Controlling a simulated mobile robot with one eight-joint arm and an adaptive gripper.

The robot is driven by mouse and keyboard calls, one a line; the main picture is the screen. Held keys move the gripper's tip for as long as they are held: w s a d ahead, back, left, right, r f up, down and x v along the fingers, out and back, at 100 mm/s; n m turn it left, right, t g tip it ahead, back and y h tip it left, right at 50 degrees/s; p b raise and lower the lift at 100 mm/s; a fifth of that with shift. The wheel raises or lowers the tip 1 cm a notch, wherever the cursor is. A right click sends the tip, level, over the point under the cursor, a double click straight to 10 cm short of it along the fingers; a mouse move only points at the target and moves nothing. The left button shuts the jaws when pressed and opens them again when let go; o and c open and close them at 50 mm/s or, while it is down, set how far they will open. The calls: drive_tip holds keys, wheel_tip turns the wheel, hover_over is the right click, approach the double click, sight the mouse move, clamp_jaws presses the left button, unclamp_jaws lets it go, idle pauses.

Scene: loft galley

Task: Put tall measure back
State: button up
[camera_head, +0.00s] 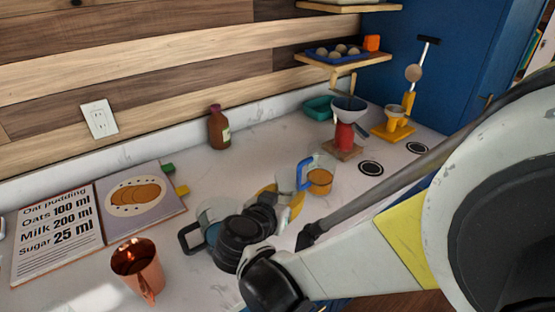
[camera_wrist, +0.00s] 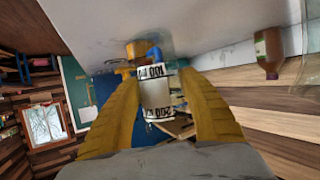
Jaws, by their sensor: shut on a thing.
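My gripper (camera_head: 292,199) is over the counter in the head view, with yellow fingers. In the wrist view my gripper (camera_wrist: 163,88) is shut on the tall measure (camera_wrist: 157,95), a pale cylinder with dark "100" and "200" marks. The fingers lie on both sides of it. In the head view it is largely hidden by the fingers. Just beyond the fingertips are a blue handle-like piece (camera_head: 303,173) and a small amber cup (camera_head: 320,182). I cannot tell whether the blue piece belongs to the measure or the cup.
A dark-handled jug (camera_head: 190,238) stands beside my wrist, partly hidden. A copper mug (camera_head: 138,268) and an open recipe book (camera_head: 60,232) are at front left. A brown bottle (camera_head: 218,130) stands near the wall. A funnel stand (camera_head: 345,132) and yellow stand (camera_head: 393,130) are at back right.

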drive_tip(key=shift+a+f, duration=0.25)
drive_tip(key=shift+a, duration=0.1)
drive_tip(key=shift+f, duration=0.25)
drive_tip(key=shift+f+b, duration=1.15)
drive_tip(key=shift+f, duration=0.55)
drive_tip(key=shift+f, duration=0.2)
drive_tip(key=o, duration=1.3)
drive_tip(key=shift+o, duration=0.2)
drive_tip(key=shift+r, duration=0.15)
